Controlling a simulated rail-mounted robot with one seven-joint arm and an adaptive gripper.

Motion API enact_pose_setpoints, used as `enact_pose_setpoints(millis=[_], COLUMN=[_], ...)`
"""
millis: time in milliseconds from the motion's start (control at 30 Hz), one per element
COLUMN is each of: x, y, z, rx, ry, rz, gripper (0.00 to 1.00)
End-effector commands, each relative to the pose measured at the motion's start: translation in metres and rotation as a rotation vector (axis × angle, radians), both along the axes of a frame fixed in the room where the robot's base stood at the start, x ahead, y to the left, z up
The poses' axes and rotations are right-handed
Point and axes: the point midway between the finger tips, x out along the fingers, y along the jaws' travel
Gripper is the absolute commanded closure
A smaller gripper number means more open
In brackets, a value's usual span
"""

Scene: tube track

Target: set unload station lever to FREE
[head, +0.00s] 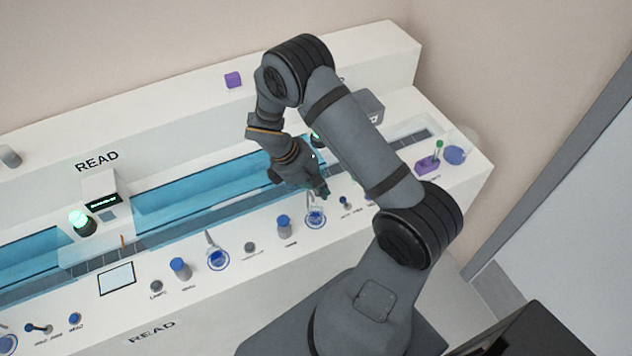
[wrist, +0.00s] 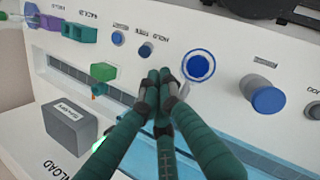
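The lever (wrist: 146,49) is a small grey-blue handle on the white panel, beside lettering that seems to read HOLD FREE. In the head view it appears as the small blue-tipped handle (head: 345,202) near the arm. My gripper (wrist: 160,76) has its dark green fingers drawn together, tips side by side, just short of the lever in the picture. No object shows between them. In the head view my gripper (head: 320,190) points down over the panel, left of the lever. Which way the lever is set is too small to tell.
A blue-ringed dial (wrist: 198,67) with a pale stick lies right of the fingers. A blue round knob (wrist: 264,95) is farther right. A purple rack (head: 428,164) is at the right end.

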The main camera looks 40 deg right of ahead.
Motion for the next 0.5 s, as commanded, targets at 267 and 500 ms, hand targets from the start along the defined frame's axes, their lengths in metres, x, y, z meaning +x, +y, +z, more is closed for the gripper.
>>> enact_pose_setpoints(millis=[267, 500], x=[-0.007, -0.008], y=[-0.014, -0.016], z=[-0.031, -0.037], rx=[0.001, 0.001], ry=[0.001, -0.002], rz=[0.000, 0.002], gripper=[1.00, 1.00])
